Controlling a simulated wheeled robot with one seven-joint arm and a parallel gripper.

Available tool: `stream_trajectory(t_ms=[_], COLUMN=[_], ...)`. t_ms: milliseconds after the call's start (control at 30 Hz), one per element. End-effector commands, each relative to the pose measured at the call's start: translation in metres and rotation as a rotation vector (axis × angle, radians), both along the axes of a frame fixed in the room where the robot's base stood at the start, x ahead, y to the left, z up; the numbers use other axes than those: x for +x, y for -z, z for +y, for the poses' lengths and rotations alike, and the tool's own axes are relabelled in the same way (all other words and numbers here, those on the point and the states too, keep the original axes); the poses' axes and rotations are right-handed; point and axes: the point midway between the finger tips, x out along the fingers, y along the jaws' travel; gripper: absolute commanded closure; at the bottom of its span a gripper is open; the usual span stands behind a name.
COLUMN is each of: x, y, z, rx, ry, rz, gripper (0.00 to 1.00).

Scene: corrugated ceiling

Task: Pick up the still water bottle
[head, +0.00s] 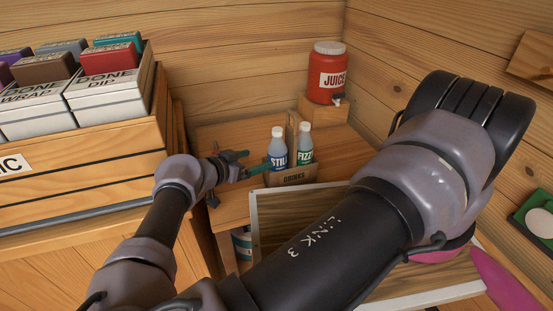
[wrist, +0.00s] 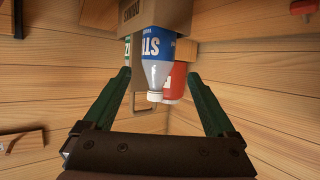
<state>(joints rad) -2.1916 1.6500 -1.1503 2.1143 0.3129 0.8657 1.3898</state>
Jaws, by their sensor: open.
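The still water bottle (head: 277,152) is clear with a white cap and a blue label. It stands upright in a small cardboard drinks box (head: 291,180) on the wooden counter. My gripper (head: 252,162) is open and empty, just left of the still bottle in the head view. The wrist view is upside down. There the still bottle (wrist: 158,50) shows cap-down between and beyond my two green fingers, whose contact with it I cannot confirm. A fizzy bottle (head: 305,145) with a green label stands right beside it; in the wrist view it is mostly hidden.
A red juice dispenser (head: 327,75) sits on a wooden block (head: 324,117) behind the bottles. A wooden crate (head: 90,150) with several labelled boxes stands at left. A white-edged board (head: 258,215) lies in front of the drinks box. Plank walls close the corner.

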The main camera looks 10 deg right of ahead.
Motion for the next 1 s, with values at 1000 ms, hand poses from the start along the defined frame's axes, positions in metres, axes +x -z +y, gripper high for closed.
stream_trajectory(t_ms=[1000], x=[0.06], y=[0.035], z=[-0.061], rx=[-0.002], ry=[0.003], rz=[0.003], gripper=[0.17])
